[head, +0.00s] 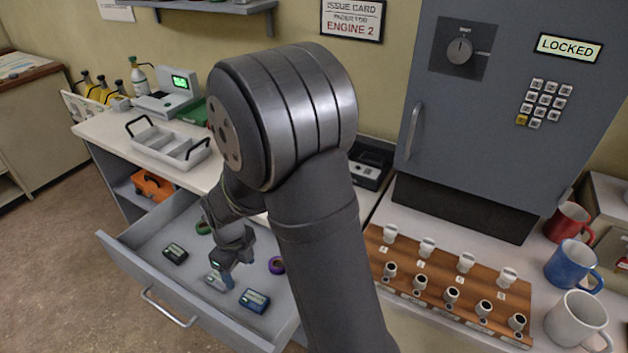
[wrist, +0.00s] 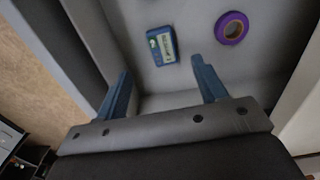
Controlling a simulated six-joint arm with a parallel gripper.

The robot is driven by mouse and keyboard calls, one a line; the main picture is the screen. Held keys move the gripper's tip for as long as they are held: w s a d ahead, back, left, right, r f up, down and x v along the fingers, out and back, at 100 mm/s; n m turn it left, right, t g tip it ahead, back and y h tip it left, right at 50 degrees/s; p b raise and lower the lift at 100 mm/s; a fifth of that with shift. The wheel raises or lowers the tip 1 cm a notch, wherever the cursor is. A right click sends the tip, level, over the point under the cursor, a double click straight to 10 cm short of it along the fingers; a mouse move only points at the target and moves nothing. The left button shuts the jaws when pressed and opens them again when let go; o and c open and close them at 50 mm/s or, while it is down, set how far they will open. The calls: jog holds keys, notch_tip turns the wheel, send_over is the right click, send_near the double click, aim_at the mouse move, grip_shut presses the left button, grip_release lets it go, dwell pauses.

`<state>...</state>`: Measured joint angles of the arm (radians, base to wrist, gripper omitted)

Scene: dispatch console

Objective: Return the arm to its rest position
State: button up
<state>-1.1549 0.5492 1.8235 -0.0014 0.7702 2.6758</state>
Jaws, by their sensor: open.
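My arm fills the middle of the head view, and my gripper (head: 229,272) points down into the open drawer (head: 118,245). In the wrist view my gripper (wrist: 163,88) has its two blue fingers apart, with nothing between them. A blue pager-like device (wrist: 162,46) lies on the drawer floor beyond the fingertips. It also shows in the head view (head: 255,300), to the right of my gripper. A purple tape roll (wrist: 231,28) lies to its right in the wrist view. A grey device (head: 214,281) lies by my gripper in the head view, partly hidden.
A dark device (head: 175,253) and a green ring (head: 204,228) also lie in the drawer. A grey tray (head: 150,143) stands on the counter behind. At right are a locked grey cabinet (head: 465,150), a wooden board (head: 430,265) with several pegs, and mugs (head: 577,322).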

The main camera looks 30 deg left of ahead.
aim_at(247, 296)
notch_tip(247, 296, down, 12)
jog(key=shift+r, duration=0.25)
dwell(0.4)
jog(key=shift+r, duration=0.15)
